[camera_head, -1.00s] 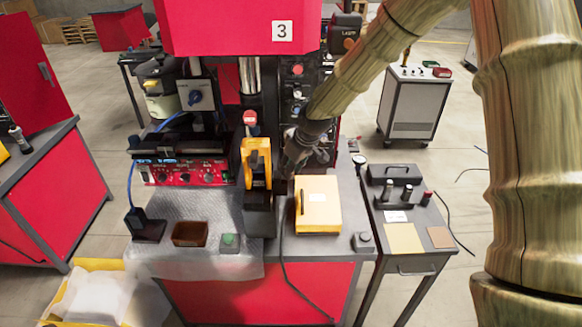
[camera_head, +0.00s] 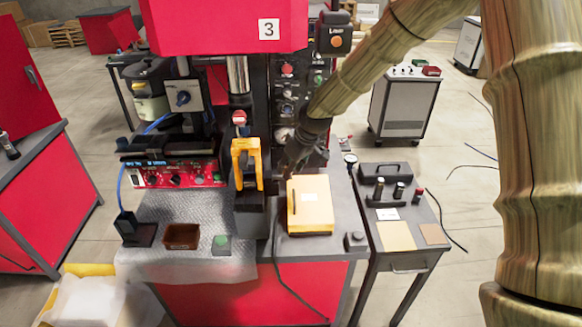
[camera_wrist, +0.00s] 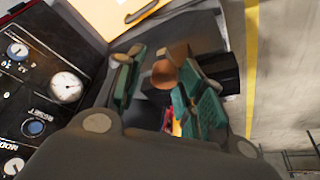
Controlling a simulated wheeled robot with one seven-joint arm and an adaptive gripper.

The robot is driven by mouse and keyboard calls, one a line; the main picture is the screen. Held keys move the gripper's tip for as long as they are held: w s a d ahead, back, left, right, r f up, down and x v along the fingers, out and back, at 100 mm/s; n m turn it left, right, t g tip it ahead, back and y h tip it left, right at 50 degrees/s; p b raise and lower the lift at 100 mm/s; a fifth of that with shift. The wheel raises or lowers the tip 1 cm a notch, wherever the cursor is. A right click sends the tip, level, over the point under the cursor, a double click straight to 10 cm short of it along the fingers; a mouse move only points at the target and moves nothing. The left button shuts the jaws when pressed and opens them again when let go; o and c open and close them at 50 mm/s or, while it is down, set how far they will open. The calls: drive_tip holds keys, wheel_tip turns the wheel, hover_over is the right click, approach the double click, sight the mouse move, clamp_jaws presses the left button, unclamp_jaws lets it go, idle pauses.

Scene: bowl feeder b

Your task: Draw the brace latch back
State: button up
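My gripper (camera_head: 294,160) is low beside the press, right of a yellow upright frame (camera_head: 236,166) and behind a yellow box-like case. In the wrist view its two teal-padded fingers (camera_wrist: 161,90) stand apart. A round copper-brown knob (camera_wrist: 164,74) shows between them, with dark and tan parts behind it. I cannot tell whether the fingers touch the knob. I cannot make out for sure which part is the brace latch; the arm and dark parts hide this spot in the head view.
The yellow case (camera_head: 311,206) lies on the bench close in front of my gripper. A gauge panel (camera_wrist: 48,75) stands close at the left in the wrist view. A brown tray (camera_head: 182,236) and green button box (camera_head: 221,245) are at the front left. A side table (camera_head: 408,262) stands right.

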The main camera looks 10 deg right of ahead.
drive_tip(key=shift+a, duration=0.2)
drive_tip(key=shift+r, duration=0.15)
drive_tip(key=v, duration=1.1)
drive_tip(key=shift+s+d+r, duration=0.2)
drive_tip(key=shift+d+r, duration=0.1)
drive_tip(key=shift+d, duration=0.05)
drive_tip(key=shift+f, duration=0.1)
drive_tip(key=s+a+f+m+g+b, duration=0.15)
drive_tip(key=s+f, duration=0.45)
drive_tip(key=f, duration=0.6)
drive_tip(key=s+f+m+b, duration=0.1)
drive_tip(key=s+f+b, duration=0.35)
drive_tip(key=f, duration=0.75)
drive_tip(key=s+a+f+m+g+b, duration=0.1)
drive_tip(key=s+f, duration=0.6)
drive_tip(key=f, duration=0.5)
drive_tip(key=s+d+f+m+h+b, duration=0.1)
drive_tip(key=s+d+f+b, duration=0.1)
drive_tip(key=s+f, duration=0.8)
drive_tip(key=s+d+f+m+g+h+b, duration=0.1)
drive_tip(key=s+f+b, duration=0.3)
drive_tip(key=s+f, duration=0.6)
drive_tip(key=s+d+m, duration=0.1)
drive_tip(key=s, duration=0.7)
drive_tip(key=shift+d+b, duration=0.2)
drive_tip(key=shift+b, duration=0.15)
